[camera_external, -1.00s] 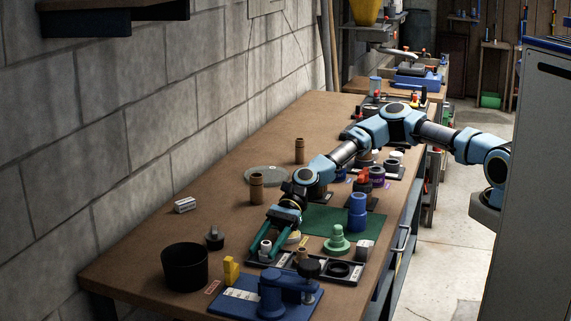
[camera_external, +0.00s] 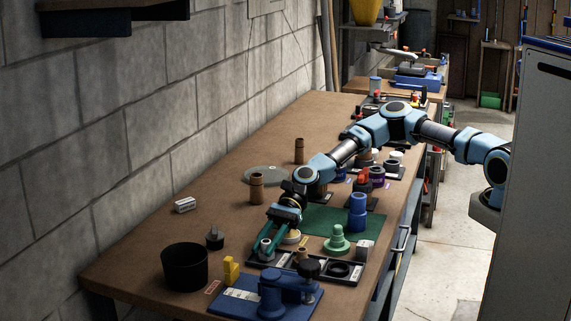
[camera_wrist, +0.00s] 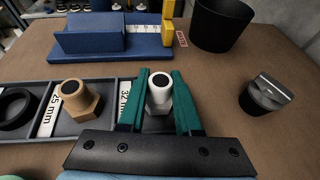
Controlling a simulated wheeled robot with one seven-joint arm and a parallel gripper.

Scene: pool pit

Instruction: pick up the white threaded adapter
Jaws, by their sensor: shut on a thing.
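The white threaded adapter (camera_wrist: 159,88) is a short white cylinder with a dark open top. It stands upright in the end compartment of a dark tray (camera_wrist: 103,80). My gripper (camera_wrist: 160,86) has its two green fingers on either side of the adapter, shut on it. In the external view my gripper (camera_external: 266,246) reaches down to the tray's left end, with the adapter (camera_external: 265,246) small and partly hidden between the fingers.
A tan hex fitting (camera_wrist: 81,100) and a black ring (camera_wrist: 17,108) sit in neighbouring compartments. A blue vise-like fixture (camera_external: 268,294), a yellow block (camera_external: 231,270) and a black bucket (camera_external: 184,267) stand close by. A grey-capped dark fitting (camera_wrist: 265,95) stands on open bench.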

